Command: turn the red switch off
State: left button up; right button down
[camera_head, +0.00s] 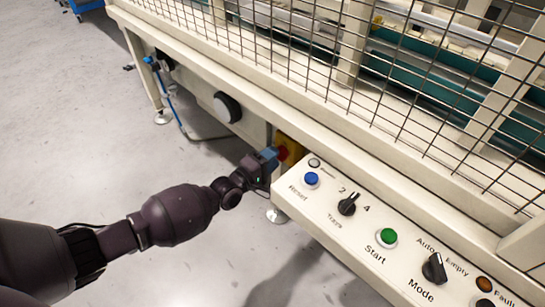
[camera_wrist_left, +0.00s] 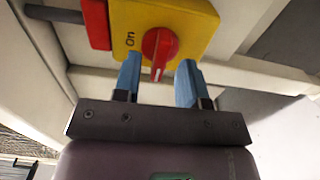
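The red switch (camera_wrist_left: 159,47) is a round red knob with a light pointer mark, set on a yellow box (camera_wrist_left: 190,14) marked "On". It also shows small in the head view (camera_head: 282,153), beside the end of the control panel. My left gripper (camera_wrist_left: 157,80) is open, with its two blue fingers apart and the knob's lower part between and just beyond the fingertips. I cannot tell whether either finger touches the knob. In the head view the left gripper (camera_head: 268,158) is at the yellow box and partly hides it. My right gripper is not in view.
The control panel (camera_head: 335,235) carries a blue Reset button (camera_head: 311,179), a black Trays knob (camera_head: 347,207), a green Start button (camera_head: 387,236) and a black Mode knob (camera_head: 434,268). A wire mesh guard (camera_head: 400,85) rises behind it. Grey floor (camera_head: 75,120) is open at left.

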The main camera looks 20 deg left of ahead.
pick_arm(q)
jog(key=p+v, duration=0.2)
jog(key=v, duration=0.8)
jog(key=shift+s, duration=0.1)
